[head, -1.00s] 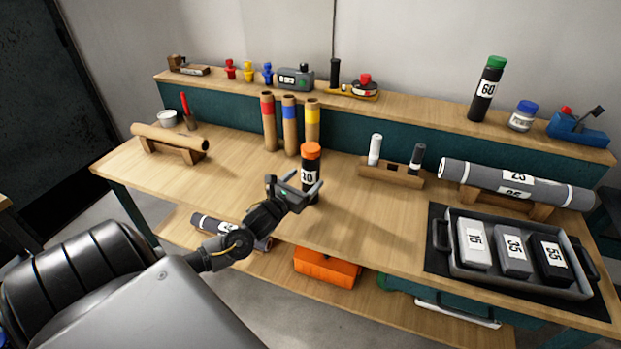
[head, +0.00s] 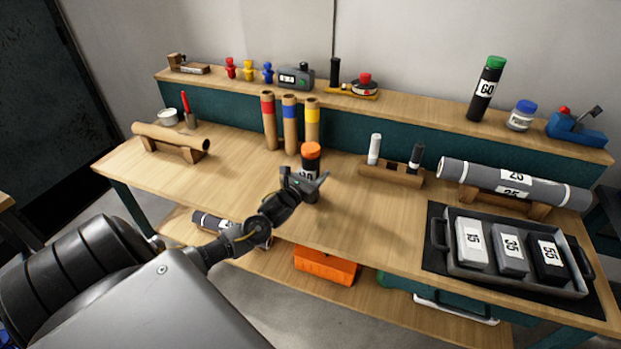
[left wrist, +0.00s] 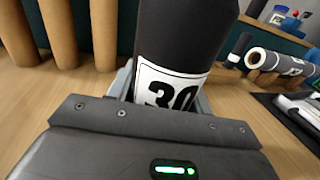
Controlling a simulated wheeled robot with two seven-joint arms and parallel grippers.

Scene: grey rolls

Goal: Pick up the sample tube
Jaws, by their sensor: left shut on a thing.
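The sample tube (head: 311,158) is black with an orange cap and a white label. It stands upright on the wooden workbench (head: 230,187), in front of the cardboard tubes. My left gripper (head: 312,184) is shut on it at about label height and partly covers the label in the head view. In the left wrist view the dark tube (left wrist: 185,40) fills the space between the fingers, with the number 30 on its label. The tube's base shows only in part. My right gripper is not in view.
Cardboard tubes (head: 290,125) with red, blue and yellow bands stand behind the tube. A wooden marker holder (head: 391,175) is to the right. A grey tray (head: 470,270) with numbered blocks sits at the front right. A black tube with a green cap (head: 486,92) stands on the shelf.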

